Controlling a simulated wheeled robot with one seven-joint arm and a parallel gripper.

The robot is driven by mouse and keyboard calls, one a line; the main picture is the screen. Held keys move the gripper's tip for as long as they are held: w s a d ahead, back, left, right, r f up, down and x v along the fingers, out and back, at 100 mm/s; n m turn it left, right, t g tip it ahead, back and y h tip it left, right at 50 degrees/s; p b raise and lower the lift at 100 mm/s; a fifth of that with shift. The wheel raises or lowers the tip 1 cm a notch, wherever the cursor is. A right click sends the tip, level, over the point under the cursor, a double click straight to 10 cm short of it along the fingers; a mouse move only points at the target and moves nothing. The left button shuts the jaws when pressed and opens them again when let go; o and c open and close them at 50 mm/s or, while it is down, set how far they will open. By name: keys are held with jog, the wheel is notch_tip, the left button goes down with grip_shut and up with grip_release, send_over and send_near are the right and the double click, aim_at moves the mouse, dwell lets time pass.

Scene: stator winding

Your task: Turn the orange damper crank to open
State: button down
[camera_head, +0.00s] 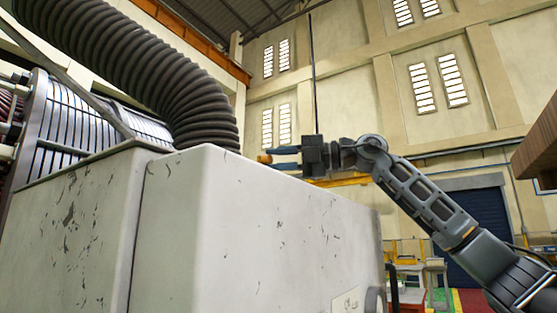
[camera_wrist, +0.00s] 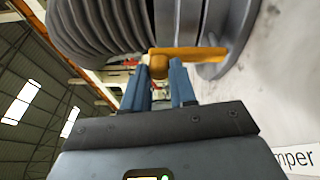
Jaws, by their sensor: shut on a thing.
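The orange damper crank shows in the wrist view as a bar (camera_wrist: 190,53) with a rounded knob (camera_wrist: 158,68). The bar runs right from the knob to a grey round flange (camera_wrist: 228,40) at the hose. My gripper (camera_wrist: 166,75) has its two blue fingers on either side of the knob and is shut on it. In the head view my gripper (camera_head: 272,156) reaches left over the top of the white cabinet (camera_head: 240,220), with the orange knob (camera_head: 264,159) at its fingertips. The rest of the crank is hidden there.
A thick grey corrugated hose (camera_head: 150,70) rises from behind the cabinet, close left of my gripper. A label (camera_wrist: 298,158) ending in "mper" is on the pale surface in the wrist view. A brown wooden edge (camera_head: 535,150) is at far right. Open air lies above my arm.

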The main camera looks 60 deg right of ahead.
jog(key=shift+d, duration=0.1)
jog(key=c, duration=0.9)
grip_release()
jog(key=v, duration=0.7)
jog(key=shift+s+b, duration=0.35)
jog(key=shift+b, duration=0.1)
jog(key=shift+d, duration=0.15)
